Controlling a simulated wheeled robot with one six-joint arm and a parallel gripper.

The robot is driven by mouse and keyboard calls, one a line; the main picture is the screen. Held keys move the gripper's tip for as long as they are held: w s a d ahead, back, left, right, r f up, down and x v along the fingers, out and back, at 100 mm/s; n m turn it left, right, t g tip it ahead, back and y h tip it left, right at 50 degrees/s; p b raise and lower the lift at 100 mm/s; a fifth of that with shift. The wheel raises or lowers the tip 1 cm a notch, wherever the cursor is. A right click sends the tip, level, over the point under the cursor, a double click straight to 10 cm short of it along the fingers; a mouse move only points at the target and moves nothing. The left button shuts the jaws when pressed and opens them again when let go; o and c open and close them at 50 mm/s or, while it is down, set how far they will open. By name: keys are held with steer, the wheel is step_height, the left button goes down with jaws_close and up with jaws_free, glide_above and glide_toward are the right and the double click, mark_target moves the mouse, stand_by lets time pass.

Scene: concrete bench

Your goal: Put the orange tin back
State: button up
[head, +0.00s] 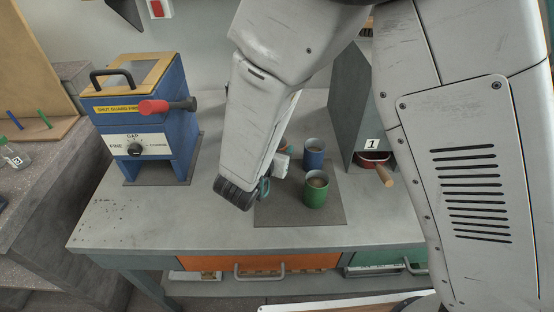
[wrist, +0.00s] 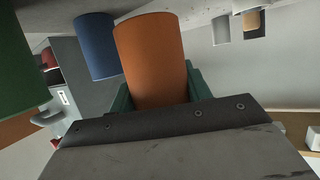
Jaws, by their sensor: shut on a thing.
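My gripper (wrist: 158,94) is shut on the orange tin (wrist: 152,48), with a green finger on each side of it in the wrist view. In the head view my arm hides most of the gripper and the tin. I cannot tell whether the tin touches the surface. The blue tin (head: 314,155) stands upright on the dark mat (head: 280,213), and it also shows beside the orange tin in the wrist view (wrist: 96,46). The green tin (head: 317,191) stands on the mat in front of the blue one and is partly seen in the wrist view (wrist: 20,68).
A blue machine (head: 150,120) with a red-handled lever stands at the bench's left. A grey housing (head: 352,105) marked 1, with a red wooden-handled scoop (head: 375,163), stands at the right. Orange (head: 265,262) and green (head: 385,260) drawers sit below. The bench (head: 130,212) front left is clear.

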steer(key=shift+f, duration=2)
steer(key=shift+s+f, duration=0.1)
steer(key=shift+f, duration=0.05)
steer(key=o, duration=1.1)
